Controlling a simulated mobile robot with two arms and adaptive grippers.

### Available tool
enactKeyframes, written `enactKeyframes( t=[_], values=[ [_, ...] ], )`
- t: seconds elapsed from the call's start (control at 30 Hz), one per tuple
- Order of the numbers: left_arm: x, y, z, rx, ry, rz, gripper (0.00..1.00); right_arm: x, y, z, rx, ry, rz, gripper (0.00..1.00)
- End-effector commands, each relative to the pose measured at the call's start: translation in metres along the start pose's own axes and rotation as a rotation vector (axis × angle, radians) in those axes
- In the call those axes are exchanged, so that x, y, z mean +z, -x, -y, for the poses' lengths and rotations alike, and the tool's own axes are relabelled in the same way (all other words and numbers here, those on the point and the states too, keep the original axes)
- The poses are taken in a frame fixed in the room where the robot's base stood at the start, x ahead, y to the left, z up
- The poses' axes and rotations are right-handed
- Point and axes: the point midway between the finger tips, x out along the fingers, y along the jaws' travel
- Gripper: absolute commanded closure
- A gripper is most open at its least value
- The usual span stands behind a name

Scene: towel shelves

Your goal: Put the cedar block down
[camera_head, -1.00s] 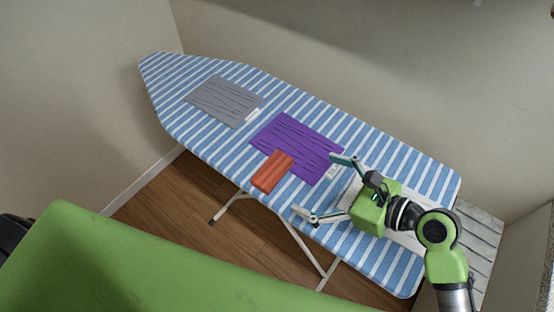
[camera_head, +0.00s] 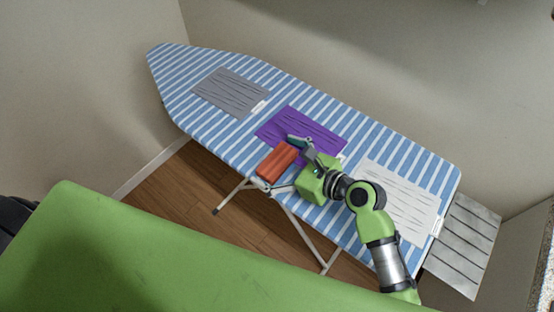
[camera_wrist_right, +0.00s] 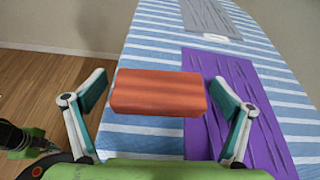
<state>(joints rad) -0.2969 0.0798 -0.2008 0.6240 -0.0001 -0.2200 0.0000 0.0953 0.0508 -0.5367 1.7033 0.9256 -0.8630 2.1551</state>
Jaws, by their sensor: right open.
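The cedar block (camera_head: 277,162), a reddish-brown bar, sits near the front edge of the striped ironing board (camera_head: 310,110), by the lower edge of the purple towel (camera_head: 308,128). The block also shows in the right wrist view (camera_wrist_right: 158,92), where its right end overlaps the purple towel (camera_wrist_right: 222,120). My right gripper (camera_head: 281,166) is open with its fingers around the block, one beyond each end. In the right wrist view my right gripper (camera_wrist_right: 160,88) shows narrow gaps between fingers and block. The block's underside is hidden.
A grey towel (camera_head: 231,92) lies at the far left of the board, and a white towel (camera_head: 400,200) on the right, partly behind my arm. A grey slatted surface (camera_head: 465,245) stands beyond the board's right end. Striped cover is bare between the towels.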

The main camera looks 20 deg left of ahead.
Motion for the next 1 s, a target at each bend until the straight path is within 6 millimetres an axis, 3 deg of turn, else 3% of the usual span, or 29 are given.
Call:
enactKeyframes(
  t=[0.27,0.4,0.43,0.8,1.0],
  values=[
    [0.002,0.0,0.0,0.0,0.0,0.002,1.0,0.0,-0.003,0.0,0.0,0.0,-0.001,0.07],
    [0.004,0.0,-0.001,0.001,0.0,0.005,1.0,-0.001,-0.003,0.0,0.0,0.0,-0.001,0.43],
    [0.004,0.0,-0.001,0.001,0.0,0.006,1.0,-0.001,-0.003,0.0,0.0,0.0,-0.001,0.46],
    [0.005,0.0,-0.001,0.001,0.0,0.008,1.0,0.002,-0.002,0.0,0.0,0.001,0.0,0.5],
    [0.006,-0.002,-0.001,0.001,0.001,0.008,1.0,0.022,0.005,0.002,-0.001,0.004,0.004,0.5]
  ],
)
